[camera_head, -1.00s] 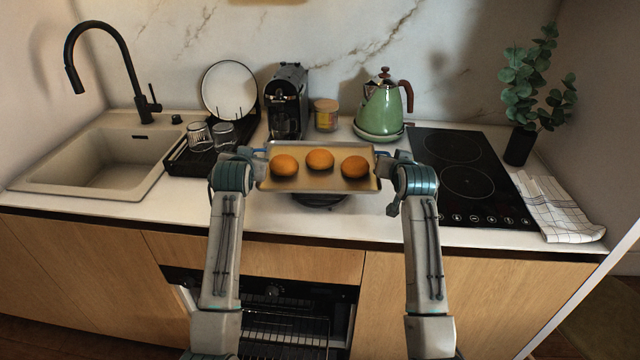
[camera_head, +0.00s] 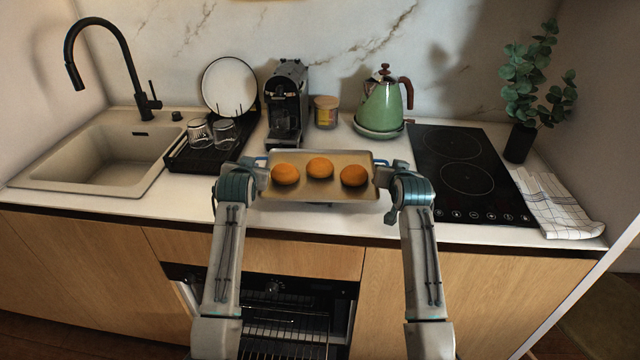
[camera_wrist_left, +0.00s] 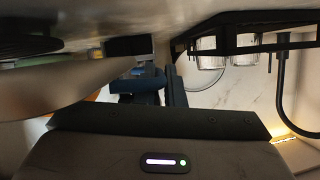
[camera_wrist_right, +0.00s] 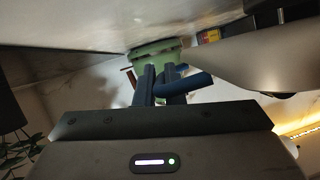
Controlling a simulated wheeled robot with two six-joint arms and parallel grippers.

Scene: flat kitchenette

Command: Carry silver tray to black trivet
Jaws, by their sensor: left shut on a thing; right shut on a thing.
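The silver tray (camera_head: 320,190) is a shallow rectangular pan with three orange-brown buns (camera_head: 319,168) in a row. It is held about level over the front of the counter. My left gripper (camera_head: 262,166) is shut on its left handle and my right gripper (camera_head: 381,170) on its right handle. The blue handles show between the fingers in the left wrist view (camera_wrist_left: 145,85) and right wrist view (camera_wrist_right: 160,85). The black trivet (camera_head: 318,204) lies under the tray, with only a dark sliver visible at its front edge. A dark round edge, apparently the trivet (camera_wrist_left: 25,42), shows in the left wrist view.
Behind the tray stand a coffee machine (camera_head: 287,105), a jar (camera_head: 326,112) and a green kettle (camera_head: 381,105). A black dish rack (camera_head: 205,155) and sink (camera_head: 100,165) are left. A hob (camera_head: 466,170) is right. An oven with visible racks (camera_head: 285,330) is below.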

